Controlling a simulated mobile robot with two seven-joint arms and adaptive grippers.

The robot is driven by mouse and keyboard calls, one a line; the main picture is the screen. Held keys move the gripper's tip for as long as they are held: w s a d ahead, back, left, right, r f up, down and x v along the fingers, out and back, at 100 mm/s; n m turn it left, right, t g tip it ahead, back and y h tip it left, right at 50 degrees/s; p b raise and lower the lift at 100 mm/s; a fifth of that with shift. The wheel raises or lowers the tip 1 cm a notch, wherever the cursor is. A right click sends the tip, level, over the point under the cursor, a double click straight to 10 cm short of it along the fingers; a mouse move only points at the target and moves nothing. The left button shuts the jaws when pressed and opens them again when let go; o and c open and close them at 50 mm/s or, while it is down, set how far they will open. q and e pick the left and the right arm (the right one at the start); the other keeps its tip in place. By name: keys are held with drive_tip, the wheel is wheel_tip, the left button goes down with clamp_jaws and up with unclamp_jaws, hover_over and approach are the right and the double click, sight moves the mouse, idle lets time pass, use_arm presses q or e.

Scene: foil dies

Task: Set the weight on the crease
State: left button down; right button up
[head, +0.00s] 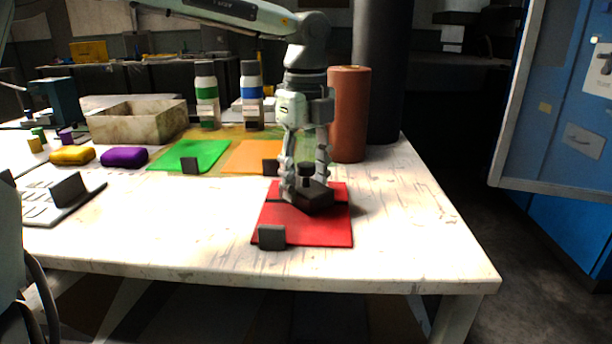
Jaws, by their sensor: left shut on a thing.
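A dark weight (315,199) with a knob on top is at the middle of the red sheet (326,231). My left gripper (305,180) points down over the red sheet, shut on the weight's knob. The weight looks at or just above the sheet; I cannot tell whether it touches. A dark line crosses the red sheet behind the weight, partly hidden by it. A small dark block (271,237) stands at the sheet's front left edge. My right gripper is not in view.
Green (205,153) and orange (250,157) sheets lie behind to the left. A brown cylinder (348,115) stands behind the gripper. Two bottles (206,97) and a stone-like box (137,121) stand at the back left. The table's right side (420,220) is clear.

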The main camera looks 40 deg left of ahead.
sight(306, 164)
use_arm(q)
drive_tip(key=c, duration=1.1)
unclamp_jaws()
drive_tip(key=shift+f, duration=0.1)
drive_tip(key=o, duration=0.5)
drive_tip(key=shift+c, duration=0.2)
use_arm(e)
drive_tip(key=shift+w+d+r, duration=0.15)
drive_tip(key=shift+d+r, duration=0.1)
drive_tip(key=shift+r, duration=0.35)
use_arm(q)
wheel_tip(306, 164, up, 2)
wheel_tip(306, 164, up, 10)
drive_tip(key=shift+f, duration=0.25)
drive_tip(key=shift+r, duration=0.4)
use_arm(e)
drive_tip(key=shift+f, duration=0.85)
